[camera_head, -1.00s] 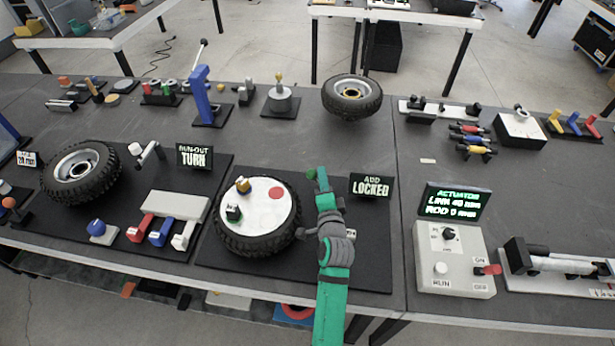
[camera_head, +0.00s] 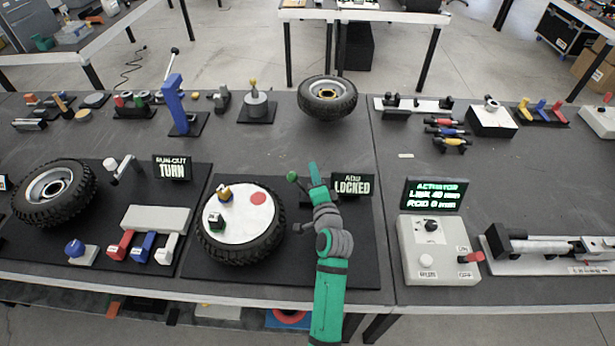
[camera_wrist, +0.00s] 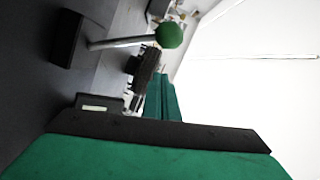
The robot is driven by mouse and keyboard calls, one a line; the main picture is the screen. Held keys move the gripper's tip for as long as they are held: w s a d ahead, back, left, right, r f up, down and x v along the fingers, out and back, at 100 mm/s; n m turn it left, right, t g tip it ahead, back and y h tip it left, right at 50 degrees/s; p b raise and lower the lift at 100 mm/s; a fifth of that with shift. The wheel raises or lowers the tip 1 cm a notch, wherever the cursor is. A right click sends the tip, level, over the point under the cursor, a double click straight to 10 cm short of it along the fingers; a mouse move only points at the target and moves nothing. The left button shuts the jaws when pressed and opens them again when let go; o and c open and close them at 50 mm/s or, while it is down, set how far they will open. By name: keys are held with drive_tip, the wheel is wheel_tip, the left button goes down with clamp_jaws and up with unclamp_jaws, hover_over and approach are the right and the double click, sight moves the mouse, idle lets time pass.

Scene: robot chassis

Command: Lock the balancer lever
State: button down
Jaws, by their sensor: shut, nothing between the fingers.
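The balancer lever's green knob (camera_head: 293,177) stands just right of the balancer wheel (camera_head: 240,258), a dark tyre under a white disc. The knob also shows in the wrist view (camera_wrist: 169,35), on a pale rod rising from a dark block (camera_wrist: 66,40). The balancer sign (camera_head: 353,186) behind reads "LOCKED" under a smaller line. My gripper (camera_head: 313,168) is shut and empty, just right of the knob, with a small gap between them in the head view. Part of the lever's base is hard to make out there.
A yellow piece (camera_head: 224,193) and a green piece (camera_head: 216,221) sit on the disc beside a red spot. The actuator box (camera_head: 438,250) stands to the right. Another tyre (camera_head: 327,97) lies behind. The table between them is mostly clear.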

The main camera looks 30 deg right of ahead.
sight(299, 282)
drive_tip(key=v, duration=1)
drive_tip(key=shift+s, duration=0.1)
